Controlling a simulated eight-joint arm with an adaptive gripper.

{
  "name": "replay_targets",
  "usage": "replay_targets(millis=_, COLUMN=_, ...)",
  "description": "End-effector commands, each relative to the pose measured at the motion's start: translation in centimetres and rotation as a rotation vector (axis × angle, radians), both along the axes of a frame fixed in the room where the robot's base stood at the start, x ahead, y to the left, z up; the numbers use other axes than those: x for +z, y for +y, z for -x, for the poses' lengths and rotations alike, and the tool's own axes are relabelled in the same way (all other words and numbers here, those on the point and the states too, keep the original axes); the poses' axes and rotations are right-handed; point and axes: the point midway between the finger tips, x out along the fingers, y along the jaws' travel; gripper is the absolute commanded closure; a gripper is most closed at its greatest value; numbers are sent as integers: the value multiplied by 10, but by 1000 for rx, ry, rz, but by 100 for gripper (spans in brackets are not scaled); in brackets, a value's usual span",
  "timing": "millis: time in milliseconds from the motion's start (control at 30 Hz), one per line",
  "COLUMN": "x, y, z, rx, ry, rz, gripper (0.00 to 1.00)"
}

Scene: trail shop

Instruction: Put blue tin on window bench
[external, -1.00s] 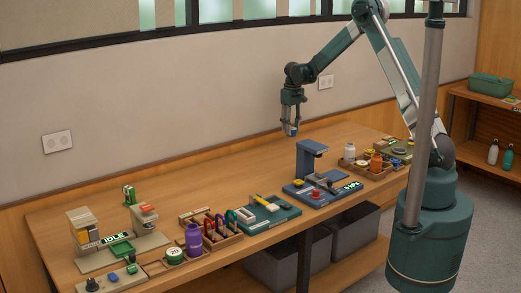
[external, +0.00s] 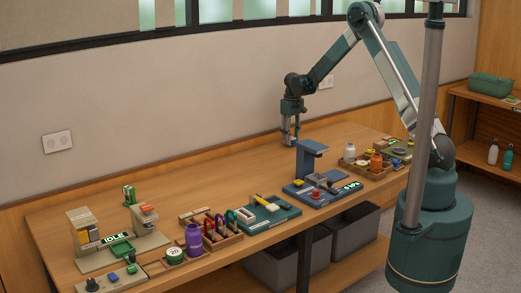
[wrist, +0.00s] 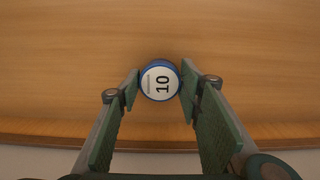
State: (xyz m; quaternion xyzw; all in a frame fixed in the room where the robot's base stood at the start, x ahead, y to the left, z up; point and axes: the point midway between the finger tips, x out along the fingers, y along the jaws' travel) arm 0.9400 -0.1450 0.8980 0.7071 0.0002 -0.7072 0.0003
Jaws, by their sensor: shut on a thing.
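The blue tin (wrist: 160,82) shows end-on in the wrist view, with a white label marked 10. My gripper (external: 291,141) is shut on it, one finger pad at each side of the tin. In the external view my gripper points down, low over the back part of the wooden bench (external: 232,165) below the window. The tin is hard to make out there. I cannot tell whether the tin touches the bench top.
A blue press-like stand (external: 310,160) is just right of and in front of my gripper. The wall is close behind; the back left bench is clear.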

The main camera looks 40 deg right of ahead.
Motion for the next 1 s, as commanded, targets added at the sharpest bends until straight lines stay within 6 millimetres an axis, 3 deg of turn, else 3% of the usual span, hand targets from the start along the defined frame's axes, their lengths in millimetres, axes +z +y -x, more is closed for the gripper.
replay_targets(millis=400, x=-4, y=0, z=0, rx=0, ry=0, rz=0, gripper=80)
replay_targets(millis=433, x=-4, y=0, z=0, rx=0, ry=0, rz=0, gripper=63)
replay_targets(millis=533, x=-3, y=0, z=0, rx=0, ry=0, rz=0, gripper=50)
replay_targets(millis=1000, x=0, y=0, z=0, rx=0, ry=0, rz=0, gripper=49)
